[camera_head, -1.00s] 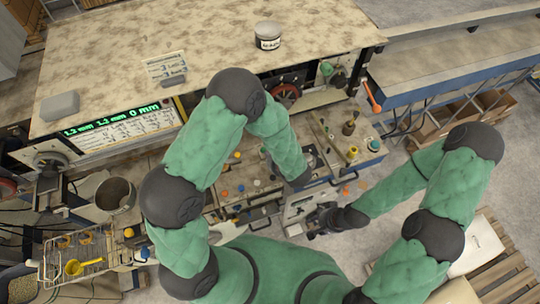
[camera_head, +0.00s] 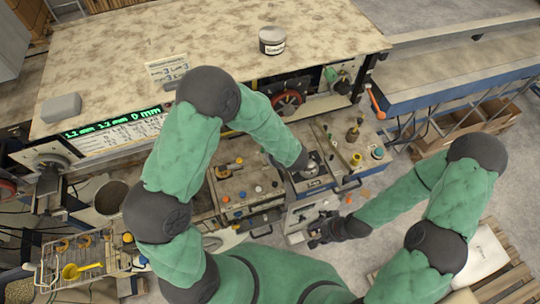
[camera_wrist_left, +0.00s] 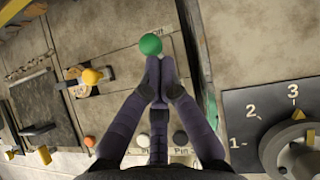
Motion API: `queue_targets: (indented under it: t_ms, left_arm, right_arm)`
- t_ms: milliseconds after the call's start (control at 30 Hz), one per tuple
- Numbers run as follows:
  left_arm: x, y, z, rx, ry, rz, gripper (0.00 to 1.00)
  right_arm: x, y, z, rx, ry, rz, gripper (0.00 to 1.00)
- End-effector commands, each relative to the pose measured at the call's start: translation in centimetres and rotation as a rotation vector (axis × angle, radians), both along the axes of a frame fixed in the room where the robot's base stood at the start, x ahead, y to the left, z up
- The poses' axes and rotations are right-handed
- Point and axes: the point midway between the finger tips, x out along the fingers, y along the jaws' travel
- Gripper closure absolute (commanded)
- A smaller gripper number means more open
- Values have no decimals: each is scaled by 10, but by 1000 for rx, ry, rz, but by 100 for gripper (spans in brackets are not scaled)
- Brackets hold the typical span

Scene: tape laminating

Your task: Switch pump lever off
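A lever with a green ball knob (camera_wrist_left: 150,44) stands on the worn panel in the left wrist view, beside a partly covered label ending in "ff". My left gripper (camera_wrist_left: 157,64) has its fingertips together just below the knob in that picture; I cannot tell whether they touch it. Nothing shows between the fingers. In the head view the left gripper is hidden behind its own forearm, over the control panels at the machine's front. My right gripper (camera_head: 318,238) is low at the centre, beside a light panel; its finger opening is unclear.
A yellow-knobbed lever (camera_wrist_left: 92,76) and a black dial (camera_wrist_left: 297,148) numbered 1 to 3 flank the left gripper. An orange knob (camera_wrist_left: 89,141) is below left. The machine top (camera_head: 200,50) carries a jar (camera_head: 272,40). An orange-handled lever (camera_head: 376,103) is at right.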

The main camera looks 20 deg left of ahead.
Motion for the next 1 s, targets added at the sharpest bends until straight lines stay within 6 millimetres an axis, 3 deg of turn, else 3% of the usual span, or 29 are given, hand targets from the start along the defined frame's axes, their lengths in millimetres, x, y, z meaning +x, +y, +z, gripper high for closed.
queue_targets:
  t_ms: [333, 1000]
  left_arm:
    - [5, 3, 1, 0, 0, 0, 100]
    - [4, -2, 8, 0, 0, 0, 100]
  right_arm:
    - [0, 0, -8, 0, 0, 0, 60]
    - [0, 0, -5, 0, 0, 0, 60]
